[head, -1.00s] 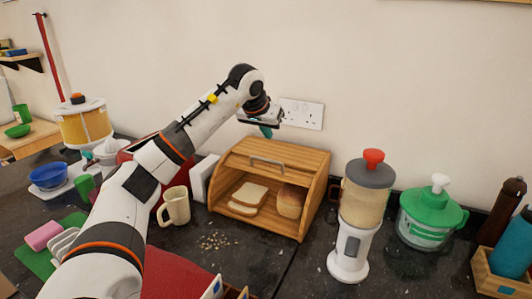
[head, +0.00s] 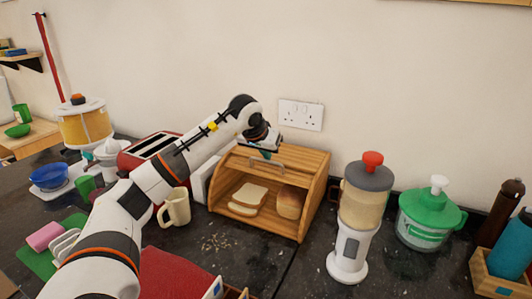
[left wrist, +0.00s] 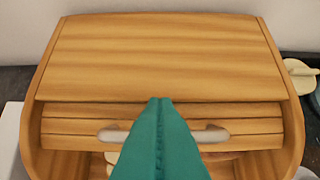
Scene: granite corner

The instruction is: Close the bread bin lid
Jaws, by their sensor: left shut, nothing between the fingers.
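The wooden bread bin (head: 313,190) stands against the wall with its front open. Its slatted roll lid (left wrist: 70,126) is raised near the top, with a pale metal handle (head: 266,163) along its lower edge. Bread slices (head: 248,197) and a loaf (head: 290,202) show inside. My left gripper (head: 264,155) is shut and empty, pointing down at the lid by the handle. In the left wrist view its teal fingers (left wrist: 160,102) cover the middle of the handle; I cannot tell whether they touch it. My right gripper is not in view.
A cream mug (head: 176,208) and a red toaster (head: 150,148) stand left of the bin. A dispenser with a red knob (head: 360,215) and a green-lidded container (head: 430,215) stand to the right. Crumbs lie on the dark counter in front.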

